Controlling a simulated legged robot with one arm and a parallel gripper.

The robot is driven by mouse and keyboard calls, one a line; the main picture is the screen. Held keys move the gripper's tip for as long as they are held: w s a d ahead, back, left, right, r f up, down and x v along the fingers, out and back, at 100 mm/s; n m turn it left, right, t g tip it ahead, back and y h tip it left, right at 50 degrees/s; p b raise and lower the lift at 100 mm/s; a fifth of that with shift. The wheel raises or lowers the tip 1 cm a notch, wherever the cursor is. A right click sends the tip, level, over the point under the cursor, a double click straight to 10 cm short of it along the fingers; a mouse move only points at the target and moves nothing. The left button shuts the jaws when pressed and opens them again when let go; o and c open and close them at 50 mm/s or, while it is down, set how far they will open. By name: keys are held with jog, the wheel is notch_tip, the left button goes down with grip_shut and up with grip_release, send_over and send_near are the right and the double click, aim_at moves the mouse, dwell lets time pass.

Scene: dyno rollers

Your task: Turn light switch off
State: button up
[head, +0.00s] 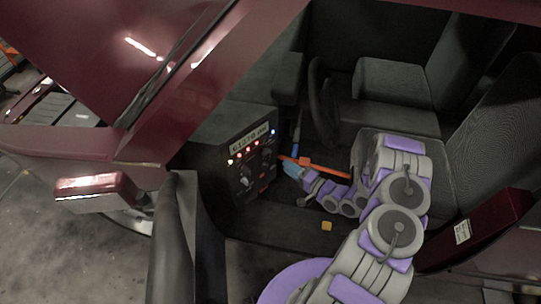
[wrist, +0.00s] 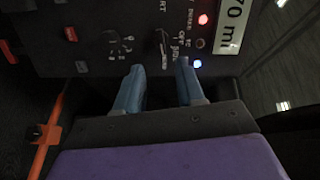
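A dark control panel (head: 236,178) stands inside the open red car, left of my gripper (head: 288,168). It carries knobs, small lights and a mileage label. In the wrist view the panel (wrist: 95,30) fills the top. A dark switch knob (wrist: 162,44) with a pointer sits just ahead of the gap between my two blue fingers; small lettering around it includes what looks like OFF. A second round knob (wrist: 121,42) is to its left. My gripper (wrist: 160,72) is open, fingers apart with nothing between them. I cannot tell whether the fingertips touch the panel.
An orange bar (head: 318,169) lies behind my gripper, by the steering wheel (head: 323,100). A lit red lamp (wrist: 203,19) and a bluish-white lamp (wrist: 198,63) are at right. The car's seat (head: 398,145) is beyond my arm.

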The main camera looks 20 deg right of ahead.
aim_at(268, 154)
jog(key=x, duration=1)
jog(key=shift+b, duration=0.3)
jog(key=shift+c, duration=0.2)
jog(key=shift+s, duration=0.1)
grip_shut()
jog(key=shift+n, duration=0.3)
jog(key=shift+a+r+n+h+b, duration=0.1)
jog(key=shift+n+h+b, duration=0.5)
jog(key=shift+n, duration=1.75)
jog(key=shift+n+h+b, duration=0.2)
jog(key=shift+n+b, duration=0.65)
jog(key=shift+n, duration=1.45)
jog(key=shift+a+r+n+h+b, duration=0.1)
jog(key=shift+n+h+b, duration=0.5)
jog(key=shift+n, duration=1.75)
